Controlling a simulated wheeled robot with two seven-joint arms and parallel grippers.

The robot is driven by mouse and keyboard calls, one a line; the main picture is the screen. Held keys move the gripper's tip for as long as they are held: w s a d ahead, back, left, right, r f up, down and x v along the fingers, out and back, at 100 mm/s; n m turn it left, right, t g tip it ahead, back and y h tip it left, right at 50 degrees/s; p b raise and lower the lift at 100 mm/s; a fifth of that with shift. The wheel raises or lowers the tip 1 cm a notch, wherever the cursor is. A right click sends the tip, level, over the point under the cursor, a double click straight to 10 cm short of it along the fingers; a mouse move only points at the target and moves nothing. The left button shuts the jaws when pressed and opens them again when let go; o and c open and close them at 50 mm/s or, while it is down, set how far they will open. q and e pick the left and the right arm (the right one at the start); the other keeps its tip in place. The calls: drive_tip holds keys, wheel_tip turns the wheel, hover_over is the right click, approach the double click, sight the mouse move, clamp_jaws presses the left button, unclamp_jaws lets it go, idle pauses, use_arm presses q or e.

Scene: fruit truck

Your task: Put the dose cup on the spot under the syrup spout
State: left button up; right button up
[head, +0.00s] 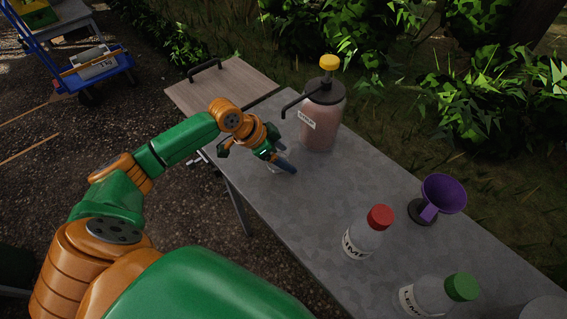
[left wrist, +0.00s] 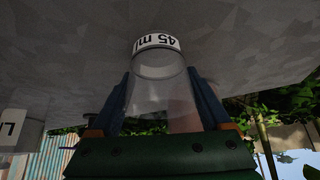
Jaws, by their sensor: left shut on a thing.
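The syrup bottle (head: 322,128) stands at the table's far end, with pink contents, a yellow-topped pump and a dark spout (head: 291,108) reaching left. My left gripper (head: 279,162) is low over the table, in front of the bottle and nearer than the spout tip. In the left wrist view it is shut on the clear dose cup (left wrist: 160,92), labelled 45 ml, with a blue finger on each side. The cup is barely visible in the head view. I cannot make out a marked spot under the spout, nor whether the cup touches the table. My right gripper is not in view.
On the grey table (head: 300,215) stand a red-capped LIME bottle (head: 364,238), a green-capped bottle (head: 428,297) and a purple funnel-like piece (head: 442,196) on a dark base. A wooden board with a black handle (head: 205,70) adjoins the far end. The table's middle is clear.

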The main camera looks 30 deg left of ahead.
use_arm(q)
drive_tip(key=o, duration=1.2)
drive_tip(key=shift+c, duration=0.2)
drive_tip(key=v, duration=1.2)
drive_tip(key=shift+r, duration=0.2)
drive_tip(key=shift+s+d, duration=0.1)
